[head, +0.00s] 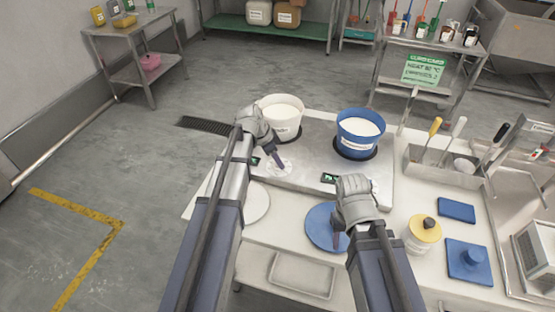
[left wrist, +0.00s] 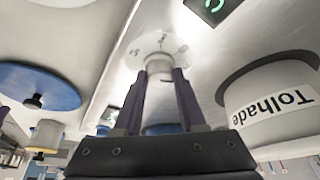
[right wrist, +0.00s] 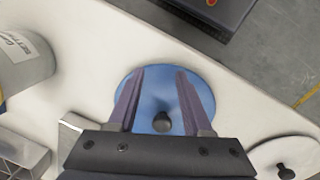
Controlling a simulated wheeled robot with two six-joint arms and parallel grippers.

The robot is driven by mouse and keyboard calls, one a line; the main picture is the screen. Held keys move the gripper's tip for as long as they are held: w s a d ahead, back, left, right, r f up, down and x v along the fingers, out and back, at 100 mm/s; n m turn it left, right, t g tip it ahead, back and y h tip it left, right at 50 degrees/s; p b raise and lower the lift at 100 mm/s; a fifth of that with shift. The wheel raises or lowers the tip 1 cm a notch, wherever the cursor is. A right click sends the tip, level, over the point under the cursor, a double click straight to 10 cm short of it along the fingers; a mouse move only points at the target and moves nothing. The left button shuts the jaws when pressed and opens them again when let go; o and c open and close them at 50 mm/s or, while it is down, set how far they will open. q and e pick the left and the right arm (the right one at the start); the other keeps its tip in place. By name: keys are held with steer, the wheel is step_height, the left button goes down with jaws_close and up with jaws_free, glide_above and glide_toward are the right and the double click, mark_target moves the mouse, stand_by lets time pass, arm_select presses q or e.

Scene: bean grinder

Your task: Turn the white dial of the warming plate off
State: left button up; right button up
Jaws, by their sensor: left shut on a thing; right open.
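In the left wrist view my left gripper (left wrist: 160,82) is shut on the dial, a finger on either side. In the head view my left gripper (head: 277,160) is at the front left of the plate and partly covers the dial's disc (head: 280,165). My right gripper (right wrist: 157,80) is open and empty above a round blue lid (right wrist: 203,95), which has a dark knob.
A white bucket (head: 281,128) and a blue bucket (head: 358,143) stand on the warming plate. A white lid (head: 256,203) lies at the left of the table. A yellow-lidded jar (head: 422,236), blue pads (head: 457,210) and a utensil tray (head: 440,170) occupy the right.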

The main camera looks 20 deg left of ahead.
arm_select(q)
jaws_close()
steer(key=shift+n, duration=0.3)
steer(key=n+t+y, duration=0.1)
steer(key=n, duration=0.2)
steer(key=shift+s+d, duration=0.15)
steer(key=n+y, duration=0.1)
steer(key=n, duration=0.1)
steer(key=n+y, duration=0.1)
steer(key=n, duration=0.2)
steer(key=shift+d+n+t, duration=0.1)
steer(key=shift+n+t, duration=0.2)
steer(key=shift+t, duration=0.1)
steer(key=n+y, duration=0.2)
steer(key=n, duration=0.3)
steer(key=shift+d, duration=0.15)
steer(key=shift+d+n+g+y, duration=0.1)
steer(key=shift+n+g+y, duration=0.3)
steer(key=shift+n, duration=0.8)
steer(key=shift+n+g+y, duration=0.3)
steer(key=shift+n+y, duration=0.1)
steer(key=shift+n, duration=0.8)
